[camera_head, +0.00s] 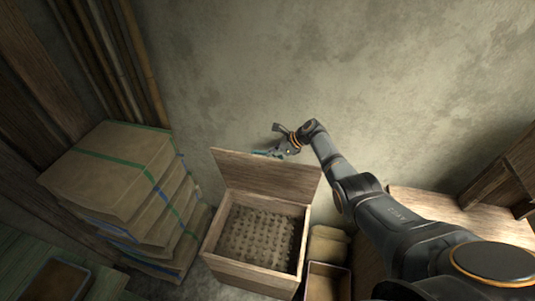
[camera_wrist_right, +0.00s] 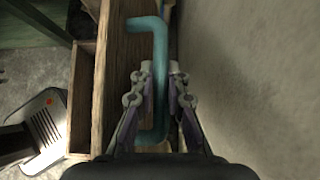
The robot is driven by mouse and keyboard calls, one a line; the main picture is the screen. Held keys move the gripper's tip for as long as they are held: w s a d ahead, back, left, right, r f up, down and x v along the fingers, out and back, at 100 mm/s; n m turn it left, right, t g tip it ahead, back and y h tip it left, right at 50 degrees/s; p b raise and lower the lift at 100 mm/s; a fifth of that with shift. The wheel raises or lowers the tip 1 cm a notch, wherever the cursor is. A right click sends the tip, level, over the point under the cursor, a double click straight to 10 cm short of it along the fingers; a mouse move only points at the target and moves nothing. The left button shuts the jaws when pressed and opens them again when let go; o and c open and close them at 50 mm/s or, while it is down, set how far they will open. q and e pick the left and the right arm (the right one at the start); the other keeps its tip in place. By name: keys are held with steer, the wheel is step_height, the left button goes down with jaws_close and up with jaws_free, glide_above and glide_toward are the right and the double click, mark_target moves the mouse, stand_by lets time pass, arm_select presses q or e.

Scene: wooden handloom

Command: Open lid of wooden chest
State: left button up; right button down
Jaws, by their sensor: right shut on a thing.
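The wooden chest (camera_head: 256,280) stands on the floor in the middle of the head view. Its lid (camera_head: 268,178) is raised, standing tilted up at the rear edge, and the patterned inside (camera_head: 262,238) shows. My right gripper (camera_head: 270,154) is at the lid's upper edge, close to the wall. In the right wrist view, a teal handle (camera_wrist_right: 158,38) runs along the lid's face, and my right gripper (camera_wrist_right: 163,75) is shut on it, with part of the bar between the fingers. My left gripper is not in view.
Stacked cardboard boxes (camera_head: 110,165) with green and blue straps stand left of the chest. A small open box (camera_head: 326,283) and a tan sack-like bundle (camera_head: 328,246) sit at its right. The plaster wall (camera_head: 350,60) is close behind.

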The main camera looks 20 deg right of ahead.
steer(key=c, duration=1.6)
jaws_free()
steer(key=shift+s+d+r, duration=0.15)
steer(key=shift+d+r, duration=0.15)
steer(key=v, duration=1.1)
